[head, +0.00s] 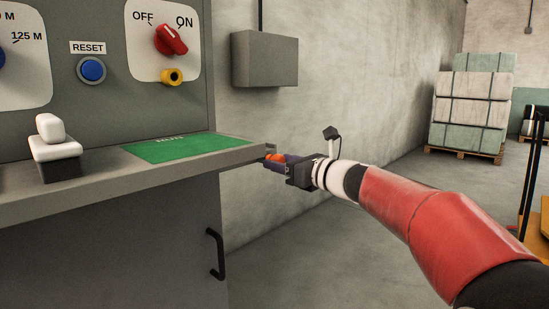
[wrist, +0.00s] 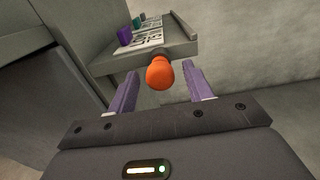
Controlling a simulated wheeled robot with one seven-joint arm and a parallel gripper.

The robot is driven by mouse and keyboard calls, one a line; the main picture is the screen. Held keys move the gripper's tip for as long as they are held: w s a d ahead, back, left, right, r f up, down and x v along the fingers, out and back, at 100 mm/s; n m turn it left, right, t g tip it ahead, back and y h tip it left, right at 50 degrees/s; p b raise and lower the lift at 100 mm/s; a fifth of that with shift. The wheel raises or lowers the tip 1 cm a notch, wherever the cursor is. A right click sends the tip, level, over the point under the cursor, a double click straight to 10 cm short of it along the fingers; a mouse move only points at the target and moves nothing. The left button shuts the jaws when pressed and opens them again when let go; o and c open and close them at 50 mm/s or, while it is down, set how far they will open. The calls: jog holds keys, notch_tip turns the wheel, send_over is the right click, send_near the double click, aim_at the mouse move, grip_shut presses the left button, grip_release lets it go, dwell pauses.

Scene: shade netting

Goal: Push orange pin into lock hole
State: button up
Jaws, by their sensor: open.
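The orange pin (wrist: 160,73) has a rounded head and shows between my gripper's two purple fingers in the wrist view. My gripper (head: 272,162) is open, with its fingers on either side of the pin, and I see small gaps between them. The pin also shows as a bit of orange (head: 275,157) by the shelf's right end in the head view. Its shaft is mostly hidden behind the head.
A grey shelf (head: 60,201) with a green mat (head: 185,147) and a white-handled lever (head: 54,150) juts out under the panel. In the wrist view, a small ledge (wrist: 110,62) holds several coloured pegs (wrist: 124,35). Open floor lies right of the cabinet.

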jog(key=shift+w+a, duration=0.25)
jog(key=shift+a, duration=0.05)
dwell(0.4)
grip_shut()
